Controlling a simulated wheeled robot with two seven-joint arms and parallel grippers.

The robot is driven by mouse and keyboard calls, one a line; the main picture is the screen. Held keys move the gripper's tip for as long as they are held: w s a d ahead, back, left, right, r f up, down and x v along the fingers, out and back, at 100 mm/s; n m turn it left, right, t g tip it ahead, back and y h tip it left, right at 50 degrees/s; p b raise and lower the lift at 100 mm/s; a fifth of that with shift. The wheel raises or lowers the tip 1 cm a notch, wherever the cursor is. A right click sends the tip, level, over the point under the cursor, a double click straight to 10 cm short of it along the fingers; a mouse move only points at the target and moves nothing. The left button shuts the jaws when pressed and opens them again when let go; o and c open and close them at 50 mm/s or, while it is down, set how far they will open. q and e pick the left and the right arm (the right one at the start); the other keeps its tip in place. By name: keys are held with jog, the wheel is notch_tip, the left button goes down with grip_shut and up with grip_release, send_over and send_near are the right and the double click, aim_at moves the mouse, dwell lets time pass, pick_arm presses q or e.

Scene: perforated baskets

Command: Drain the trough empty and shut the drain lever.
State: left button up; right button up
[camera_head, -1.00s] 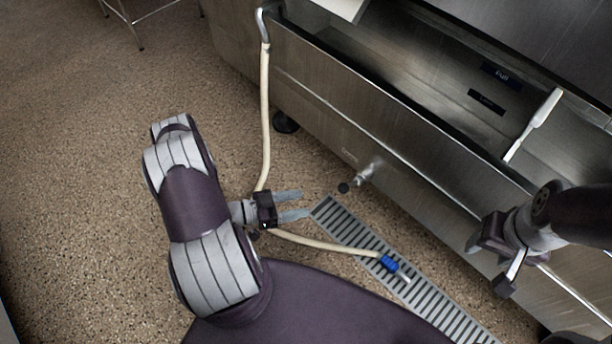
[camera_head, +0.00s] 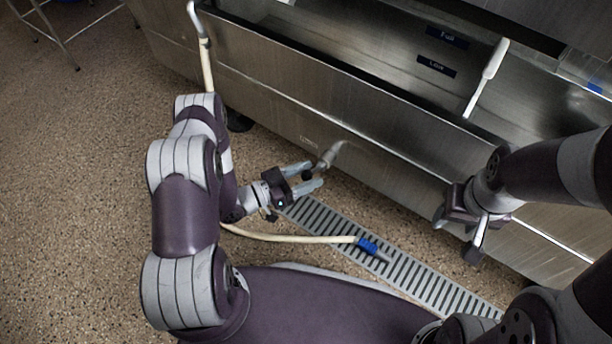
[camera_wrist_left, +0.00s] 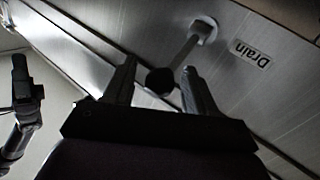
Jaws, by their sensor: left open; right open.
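The steel trough (camera_head: 260,85) stands along the back, with "Full" (camera_head: 446,36) and "Low" (camera_head: 436,66) labels on its inner wall. The drain lever (camera_head: 328,157) sticks out from its front wall and ends in a dark round knob. In the left wrist view the lever (camera_wrist_left: 184,54) is beside a "Drain" label (camera_wrist_left: 250,54). My left gripper (camera_head: 312,177) is open, and the lever's knob (camera_wrist_left: 159,81) lies between its fingertips. I cannot tell whether they touch. My right gripper (camera_head: 457,238) is open and empty in front of the trough. Water in the trough cannot be made out.
A cream hose (camera_head: 290,238) with a blue nozzle (camera_head: 367,246) lies across the slotted floor drain (camera_head: 420,283). A white-handled brush or scraper (camera_head: 488,75) leans in the trough. A metal stand (camera_head: 50,30) is at the far left; speckled floor there is clear.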

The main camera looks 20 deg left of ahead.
pick_arm(q)
grip_shut()
jog(key=shift+s, duration=0.1)
jog(key=shift+d, duration=0.15)
